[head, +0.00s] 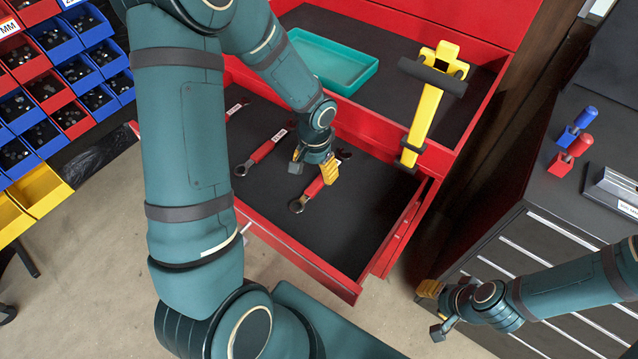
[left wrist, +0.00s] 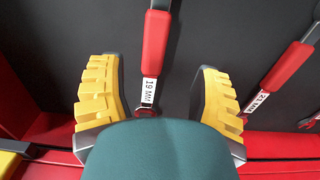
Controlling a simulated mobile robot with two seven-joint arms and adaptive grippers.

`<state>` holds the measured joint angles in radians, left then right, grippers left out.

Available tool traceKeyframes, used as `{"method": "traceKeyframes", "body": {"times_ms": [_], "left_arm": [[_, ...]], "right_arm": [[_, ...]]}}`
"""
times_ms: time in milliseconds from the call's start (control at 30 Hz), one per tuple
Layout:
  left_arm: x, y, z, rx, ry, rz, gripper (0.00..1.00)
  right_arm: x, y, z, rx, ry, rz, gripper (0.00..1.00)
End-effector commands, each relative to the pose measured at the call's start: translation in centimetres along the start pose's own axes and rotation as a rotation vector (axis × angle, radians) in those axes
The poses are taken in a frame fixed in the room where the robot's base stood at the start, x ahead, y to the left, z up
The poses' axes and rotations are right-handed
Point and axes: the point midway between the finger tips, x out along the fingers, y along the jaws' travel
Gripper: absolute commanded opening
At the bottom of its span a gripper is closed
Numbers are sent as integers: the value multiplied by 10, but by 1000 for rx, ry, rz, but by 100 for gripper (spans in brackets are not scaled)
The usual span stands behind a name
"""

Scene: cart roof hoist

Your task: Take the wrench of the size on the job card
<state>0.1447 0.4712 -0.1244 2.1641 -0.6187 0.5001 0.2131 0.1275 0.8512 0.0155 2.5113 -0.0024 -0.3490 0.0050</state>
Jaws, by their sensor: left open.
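My left gripper (head: 313,170) is open above the drawer, over the rightmost wrench (head: 313,188) in the head view. In the left wrist view this red-handled wrench (left wrist: 156,45) lies between the two yellow fingers, apart from both, and its label (left wrist: 149,91) reads 19 MM. A second wrench (left wrist: 289,64), labelled 21 MM, lies to the right there; it appears to be the middle wrench (head: 262,151) in the head view. A third wrench (head: 235,109) is partly hidden by my left arm. My right gripper (head: 434,310) looks open and empty. I cannot make out a job card.
The red drawer (head: 290,272) is pulled out, with a dark liner. Above it are a teal tray (head: 367,76) and a yellow tool-like object (head: 425,112). Coloured bins (head: 41,196) stand at left. A dark cabinet (head: 540,225) at right carries blue and red handled items (head: 572,153).

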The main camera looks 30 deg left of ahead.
Motion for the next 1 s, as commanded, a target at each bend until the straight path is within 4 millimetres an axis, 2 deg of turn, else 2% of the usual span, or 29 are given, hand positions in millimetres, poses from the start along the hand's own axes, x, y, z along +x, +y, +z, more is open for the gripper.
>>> {"method": "traceKeyframes", "body": {"times_ms": [400,733,867,900,1000], "left_arm": [[49,7,-4,-1,-2,-1,64],[52,7,-4,-1,0,0,63],[52,7,-4,-1,0,0,17],[52,7,-4,-1,0,0,3],[52,7,-4,-1,0,0,0]], "right_arm": [[15,5,-2,-1,8,0,47],[15,5,-2,-1,9,0,47],[15,5,-2,-1,9,0,47],[15,5,-2,-1,9,0,47],[15,5,-2,-1,9,0,47]]}}
